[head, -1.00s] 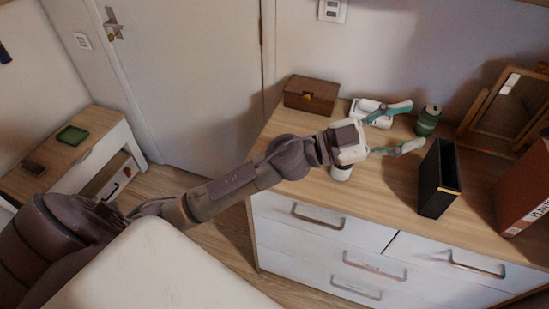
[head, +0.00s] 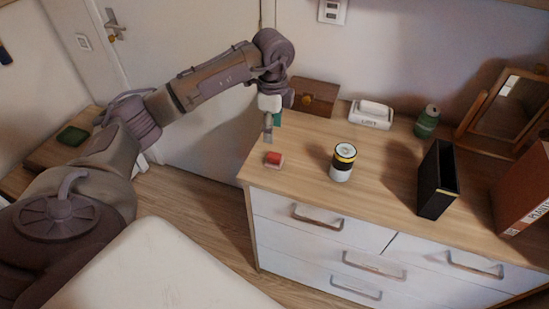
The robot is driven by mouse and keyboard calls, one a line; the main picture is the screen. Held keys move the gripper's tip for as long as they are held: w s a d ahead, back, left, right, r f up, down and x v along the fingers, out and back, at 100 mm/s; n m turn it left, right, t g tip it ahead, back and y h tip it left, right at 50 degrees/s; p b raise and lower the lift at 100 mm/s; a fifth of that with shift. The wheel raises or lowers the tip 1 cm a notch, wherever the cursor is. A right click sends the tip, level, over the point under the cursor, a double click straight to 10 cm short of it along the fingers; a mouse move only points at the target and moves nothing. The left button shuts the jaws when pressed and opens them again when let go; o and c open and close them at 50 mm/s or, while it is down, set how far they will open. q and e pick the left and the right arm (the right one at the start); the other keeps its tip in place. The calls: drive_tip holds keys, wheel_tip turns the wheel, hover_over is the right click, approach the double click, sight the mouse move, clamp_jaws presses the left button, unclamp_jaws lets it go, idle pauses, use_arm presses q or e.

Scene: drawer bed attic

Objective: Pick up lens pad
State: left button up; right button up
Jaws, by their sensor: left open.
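A small block with a red top and pale edges (head: 273,159) lies on the dresser top near its front left corner. It may be the lens pad, but I cannot tell for sure. My left gripper (head: 268,138) points down just above and behind this block. It is open and apart from the block, its fingers seen nearly edge-on with teal showing on one. My right gripper is not in view.
Wood is clear around the jar.

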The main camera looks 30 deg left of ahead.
sight(274, 154)
use_arm(q)
wheel_tip(274, 154, down, 4)
drive_tip(key=shift+r, duration=0.2)
drive_tip(key=shift+d+f+p, duration=0.15)
drive_tip(key=shift+f+p, duration=0.4)
drive_tip(key=f, duration=0.2)
drive_tip(key=f+p, duration=0.1)
drive_tip(key=shift+s+d+f, duration=0.15)
drive_tip(key=shift+d+f, duration=0.1)
drive_tip(key=shift+f, duration=0.45)
drive_tip(key=shift+c, duration=0.3)
drive_tip(key=c, duration=1)
